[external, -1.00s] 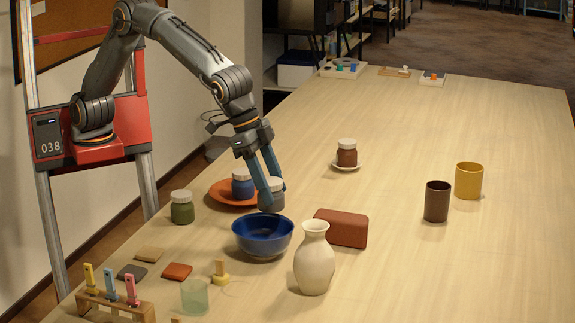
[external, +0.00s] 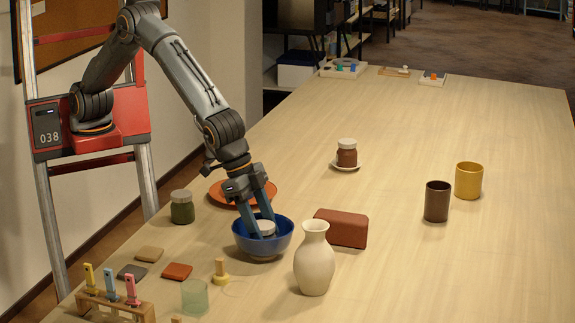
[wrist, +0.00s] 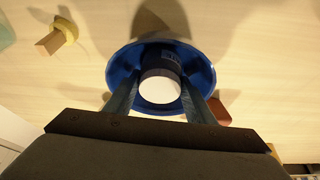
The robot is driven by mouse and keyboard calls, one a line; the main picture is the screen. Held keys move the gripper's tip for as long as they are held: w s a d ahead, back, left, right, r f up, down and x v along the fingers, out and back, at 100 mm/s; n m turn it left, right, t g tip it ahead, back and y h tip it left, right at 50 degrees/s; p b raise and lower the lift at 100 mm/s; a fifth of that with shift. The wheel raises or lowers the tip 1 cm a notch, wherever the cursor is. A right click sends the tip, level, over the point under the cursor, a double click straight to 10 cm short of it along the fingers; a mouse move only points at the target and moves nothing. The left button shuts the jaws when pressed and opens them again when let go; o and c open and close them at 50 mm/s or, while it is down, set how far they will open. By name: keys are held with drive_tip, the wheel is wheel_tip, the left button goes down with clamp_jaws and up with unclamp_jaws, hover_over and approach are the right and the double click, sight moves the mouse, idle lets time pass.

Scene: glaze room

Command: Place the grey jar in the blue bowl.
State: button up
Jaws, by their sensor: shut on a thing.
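The blue bowl (external: 262,248) stands on the table left of the cream vase. It also shows in the wrist view (wrist: 118,76). The grey jar, with its pale lid (external: 266,227), is inside the bowl and upright or nearly so. Its body looks dark in the wrist view (wrist: 160,59), below the round white lid. My gripper (external: 262,233) reaches down into the bowl, its two blue fingers shut on the jar from either side. The bowl's near wall hides the jar's lower part, so I cannot tell whether it touches the bottom.
The cream vase (external: 314,262) and a red-brown block (external: 341,228) stand close right of the bowl. An orange plate (external: 215,194) lies behind it, partly covered by my gripper. A green jar (external: 182,208) and wooden piece (external: 220,272) are at left.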

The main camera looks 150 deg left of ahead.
drive_tip(key=shift+f, duration=0.15)
drive_tip(key=o, duration=0.9)
drive_tip(key=shift+o, duration=0.2)
drive_tip(key=shift+r, duration=0.4)
drive_tip(key=b+v, duration=0.3)
drive_tip(key=v, duration=0.8)
drive_tip(key=shift+s+r+b, duration=0.2)
drive_tip(key=shift+b, duration=0.2)
drive_tip(key=shift+d, duration=0.1)
